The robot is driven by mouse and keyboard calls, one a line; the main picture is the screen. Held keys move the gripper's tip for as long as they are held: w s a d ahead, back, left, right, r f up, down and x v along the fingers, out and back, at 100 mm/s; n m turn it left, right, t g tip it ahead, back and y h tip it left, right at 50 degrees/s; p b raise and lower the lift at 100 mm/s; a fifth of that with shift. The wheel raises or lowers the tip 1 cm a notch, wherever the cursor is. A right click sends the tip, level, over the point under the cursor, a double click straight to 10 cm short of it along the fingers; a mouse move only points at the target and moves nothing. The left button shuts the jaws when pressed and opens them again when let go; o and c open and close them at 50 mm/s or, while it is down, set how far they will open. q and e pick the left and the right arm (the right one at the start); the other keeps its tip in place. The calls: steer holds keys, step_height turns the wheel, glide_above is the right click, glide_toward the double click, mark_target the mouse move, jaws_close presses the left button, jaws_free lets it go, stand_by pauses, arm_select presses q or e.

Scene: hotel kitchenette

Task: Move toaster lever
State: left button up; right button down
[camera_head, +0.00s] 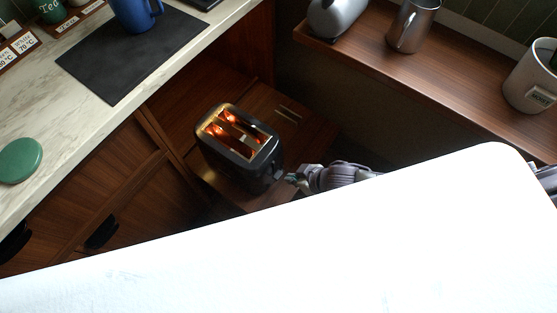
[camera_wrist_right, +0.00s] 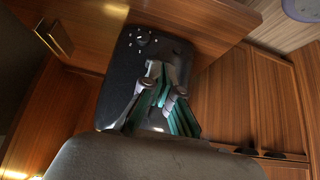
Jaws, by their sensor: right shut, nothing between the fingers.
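A black toaster (camera_head: 264,166) with two slots stands on a low brown wooden surface in the head view, and its slots glow orange. In the right wrist view the toaster's dark end face (camera_wrist_right: 115,75) with a dial (camera_wrist_right: 142,41) is right ahead. My right gripper (camera_head: 288,178) is at this end of the toaster, its fingers shut and empty. In the right wrist view the fingertips (camera_wrist_right: 164,72) are just below the dial, close to the face; I cannot tell if they touch. The lever is not clearly visible; the fingers cover part of the face. My left gripper is not in view.
A marble counter (camera_head: 75,125) with a dark mat (camera_head: 125,60), a blue mug (camera_head: 135,14) and a green lid (camera_head: 20,160) is at left. A wooden shelf (camera_head: 450,90) with a metal pitcher (camera_head: 408,28) and a bucket (camera_head: 530,78) is at upper right. A white foreground surface hides much of the head view.

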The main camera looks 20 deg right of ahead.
steer(key=v, duration=1.1)
steer(key=shift+s+d+r, duration=0.2)
steer(key=shift+r, duration=0.1)
